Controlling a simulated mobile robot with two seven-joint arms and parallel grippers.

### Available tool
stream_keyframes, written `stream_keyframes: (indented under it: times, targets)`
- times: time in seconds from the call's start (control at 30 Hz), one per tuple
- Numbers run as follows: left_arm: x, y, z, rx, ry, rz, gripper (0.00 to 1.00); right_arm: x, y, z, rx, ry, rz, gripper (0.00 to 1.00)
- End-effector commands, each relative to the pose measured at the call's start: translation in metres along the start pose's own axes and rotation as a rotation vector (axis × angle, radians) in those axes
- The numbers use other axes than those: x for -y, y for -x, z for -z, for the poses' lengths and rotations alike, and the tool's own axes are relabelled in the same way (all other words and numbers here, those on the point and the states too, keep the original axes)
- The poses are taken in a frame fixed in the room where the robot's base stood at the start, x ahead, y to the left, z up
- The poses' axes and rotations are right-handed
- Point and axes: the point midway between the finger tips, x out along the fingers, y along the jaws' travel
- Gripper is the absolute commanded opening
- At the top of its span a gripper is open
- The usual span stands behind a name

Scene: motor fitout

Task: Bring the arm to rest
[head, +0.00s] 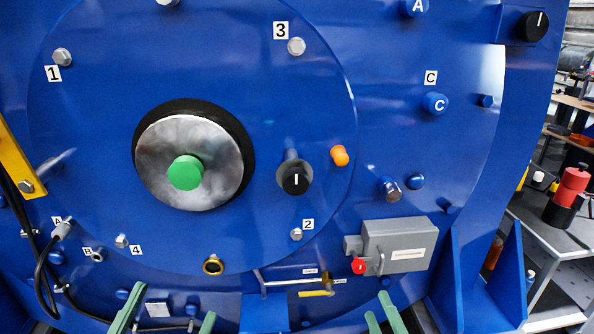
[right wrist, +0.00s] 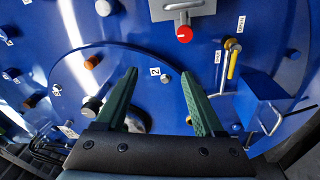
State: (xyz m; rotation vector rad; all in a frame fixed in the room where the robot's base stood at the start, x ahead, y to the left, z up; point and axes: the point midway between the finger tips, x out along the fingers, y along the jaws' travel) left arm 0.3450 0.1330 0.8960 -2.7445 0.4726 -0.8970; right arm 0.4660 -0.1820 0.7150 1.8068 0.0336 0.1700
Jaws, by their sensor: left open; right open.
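My left gripper (head: 166,316) shows at the bottom edge of the head view, left of centre. Its two green fingers stand well apart with nothing between them. My right gripper (head: 381,310) is at the bottom edge, right of centre, below the grey box. Only its green fingertips show there. In the right wrist view my right gripper (right wrist: 158,73) has its fingers wide apart and empty, in front of the blue motor face. Both arms are mostly hidden in the head view.
The blue motor housing (head: 425,60) fills most of the head view. On it are a metal hub with a green centre (head: 186,172), a grey box (head: 400,243) with a red knob (head: 359,267), and a yellow-handled lever (head: 315,293). A grey bench (head: 545,235) stands at the right.

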Motion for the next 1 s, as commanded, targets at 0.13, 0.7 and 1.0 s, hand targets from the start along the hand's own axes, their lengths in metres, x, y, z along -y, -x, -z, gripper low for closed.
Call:
stream_keyframes:
  times: [0.13, 0.7, 1.0]
  targets:
    - [0.000, 0.000, 0.000, -0.001, -0.001, -0.001, 1.00, -0.064, 0.029, 0.042, -0.194, -0.370, -0.102, 0.70]
    - [0.008, -0.009, -0.023, 0.199, 0.053, 0.009, 1.00, -0.162, 0.077, 0.094, -0.393, -1.117, -0.030, 0.70]
    - [0.009, 0.010, -0.068, 0.579, 0.159, 0.022, 1.00, -0.120, 0.069, 0.069, -0.046, -1.196, 0.190, 0.70]
